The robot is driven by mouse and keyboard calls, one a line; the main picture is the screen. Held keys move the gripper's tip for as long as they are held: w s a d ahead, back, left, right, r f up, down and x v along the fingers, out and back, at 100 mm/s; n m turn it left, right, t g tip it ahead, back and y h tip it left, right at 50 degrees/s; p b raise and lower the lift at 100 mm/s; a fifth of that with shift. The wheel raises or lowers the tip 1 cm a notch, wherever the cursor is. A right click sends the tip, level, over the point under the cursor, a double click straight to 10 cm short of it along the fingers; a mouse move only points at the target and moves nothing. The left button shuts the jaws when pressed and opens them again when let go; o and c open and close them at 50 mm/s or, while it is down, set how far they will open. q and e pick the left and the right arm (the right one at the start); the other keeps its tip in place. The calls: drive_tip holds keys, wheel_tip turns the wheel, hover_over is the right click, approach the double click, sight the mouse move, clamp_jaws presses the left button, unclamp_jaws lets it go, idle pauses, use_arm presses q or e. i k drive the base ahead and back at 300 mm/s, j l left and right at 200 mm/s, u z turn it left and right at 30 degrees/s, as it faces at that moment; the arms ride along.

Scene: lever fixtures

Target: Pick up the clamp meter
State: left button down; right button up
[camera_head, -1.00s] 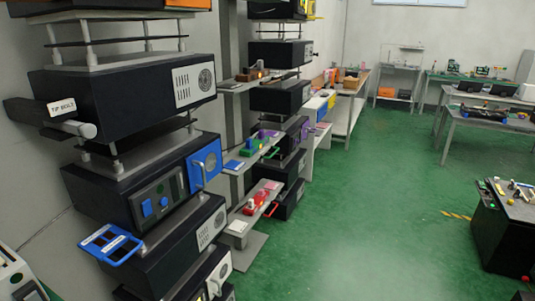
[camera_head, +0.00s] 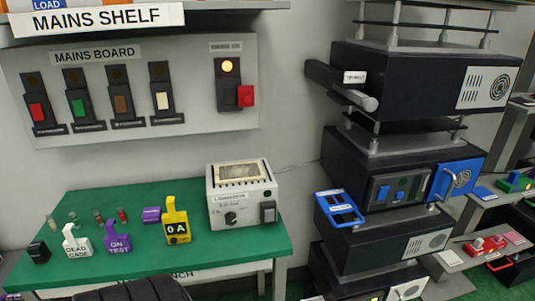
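The clamp meter, as it appears, is the yellow upright device (camera_head: 177,227) with a black panel reading "0 A" and a hook-like top. It stands on the green bench top (camera_head: 235,245), left of the white instrument box (camera_head: 241,200). Nothing holds it. Neither of my grippers is in view.
A purple "ON TEST" piece (camera_head: 117,244), a white "DEAD CAGE" piece (camera_head: 76,246), a black block (camera_head: 39,253) and a purple block (camera_head: 151,215) share the bench. The mains board (camera_head: 190,128) hangs above. Stacked dark equipment (camera_head: 395,185) stands right.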

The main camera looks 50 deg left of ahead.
sight(176, 224)
drive_tip(key=u, duration=2.4)
